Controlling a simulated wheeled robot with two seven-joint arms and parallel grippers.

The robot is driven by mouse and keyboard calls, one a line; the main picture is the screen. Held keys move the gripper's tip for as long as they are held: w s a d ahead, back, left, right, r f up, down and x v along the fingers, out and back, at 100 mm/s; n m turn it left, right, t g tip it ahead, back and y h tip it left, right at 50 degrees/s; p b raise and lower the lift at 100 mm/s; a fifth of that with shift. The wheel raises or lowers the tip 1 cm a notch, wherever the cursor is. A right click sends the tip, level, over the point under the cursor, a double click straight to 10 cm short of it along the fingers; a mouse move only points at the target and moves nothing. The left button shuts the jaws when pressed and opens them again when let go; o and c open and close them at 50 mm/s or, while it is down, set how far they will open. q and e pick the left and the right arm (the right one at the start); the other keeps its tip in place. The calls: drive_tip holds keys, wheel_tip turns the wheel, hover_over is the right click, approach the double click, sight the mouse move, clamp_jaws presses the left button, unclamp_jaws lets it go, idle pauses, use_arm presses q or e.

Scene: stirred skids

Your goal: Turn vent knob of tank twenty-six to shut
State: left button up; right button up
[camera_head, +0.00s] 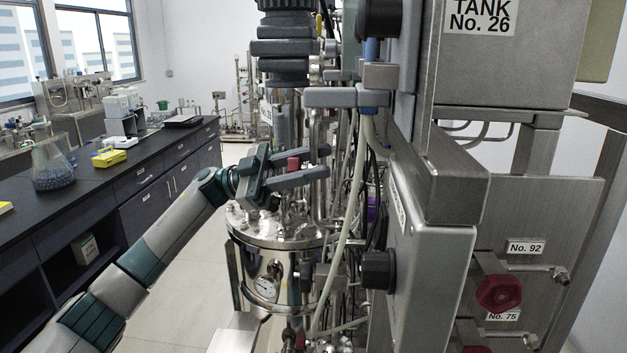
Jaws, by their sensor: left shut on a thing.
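A stainless steel tank (262,262) with a bolted lid and a round gauge stands in the middle of the view. A sign reading TANK No. 26 (480,15) is on the grey box at the top right. My left gripper (318,163) reaches in from the left just above the tank lid. Its fingers point right and are shut on a small red knob (293,163), which shows between them. The fingers hide part of the knob, and I cannot read its setting.
Pipes, hoses and cables crowd close behind and right of my left gripper. A steel box with a black knob (378,270) stands at the right. A red handwheel (498,293) is beneath the No. 92 label. A dark lab bench (95,200) runs along the left; floor between is clear.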

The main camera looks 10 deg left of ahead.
use_arm(q)
drive_tip(key=shift+s+f+m+g+y+b, duration=0.1)
drive_tip(key=shift+m+g+y+b, duration=0.2)
drive_tip(key=shift+m+b, duration=0.55)
drive_tip(key=shift+s+f+m+g+y+b, duration=0.1)
drive_tip(key=shift+m+g+y+b, duration=0.15)
drive_tip(key=shift+m+b, duration=0.55)
drive_tip(key=shift+r+m, duration=0.1)
drive_tip(key=shift+m, duration=0.15)
drive_tip(key=o, duration=1)
drive_tip(key=shift+o, duration=0.2)
drive_tip(key=shift+w+a, duration=0.1)
drive_tip(key=shift+a, duration=0.05)
